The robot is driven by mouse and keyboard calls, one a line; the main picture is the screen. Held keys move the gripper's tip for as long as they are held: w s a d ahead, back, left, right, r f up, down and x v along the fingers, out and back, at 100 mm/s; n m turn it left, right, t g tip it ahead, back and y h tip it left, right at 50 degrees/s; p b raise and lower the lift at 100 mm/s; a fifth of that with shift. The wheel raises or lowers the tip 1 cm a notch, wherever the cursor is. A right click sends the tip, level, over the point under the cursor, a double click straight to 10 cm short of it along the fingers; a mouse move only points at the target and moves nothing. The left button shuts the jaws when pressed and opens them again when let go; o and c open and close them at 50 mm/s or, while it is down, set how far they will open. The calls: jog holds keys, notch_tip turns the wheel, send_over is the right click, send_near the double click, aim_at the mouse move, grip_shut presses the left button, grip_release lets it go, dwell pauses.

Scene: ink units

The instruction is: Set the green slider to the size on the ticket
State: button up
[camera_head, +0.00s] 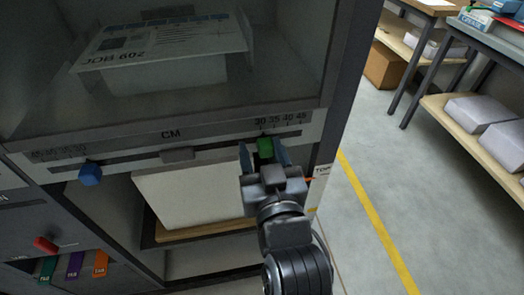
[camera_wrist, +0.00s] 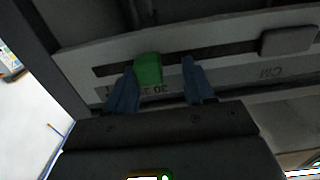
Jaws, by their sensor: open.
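The green slider (camera_head: 265,148) sits on the right half of the CM rail (camera_head: 215,150), close to the 30 mark. It also shows in the wrist view (camera_wrist: 148,70). My gripper (camera_head: 264,158) is open, with one blue finger on each side of the slider. In the wrist view, the fingers (camera_wrist: 160,88) are spread and the slider is nearer the left one; whether it touches is unclear. A printed sheet marked JOB 602 (camera_head: 120,57) lies behind the dark window; I cannot read a size on it.
A blue slider (camera_head: 90,174) sits on the rail's left half, and a grey block (camera_head: 177,154) at its middle. Below are a white block (camera_head: 190,195), a red knob (camera_head: 45,244) and coloured tabs (camera_head: 75,265). Open floor (camera_head: 390,180) and shelves lie to the right.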

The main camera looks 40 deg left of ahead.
jog(key=shift+w+r, duration=0.1)
jog(key=b+v, duration=0.1)
jog(key=v, duration=0.7)
jog(key=shift+c, duration=0.4)
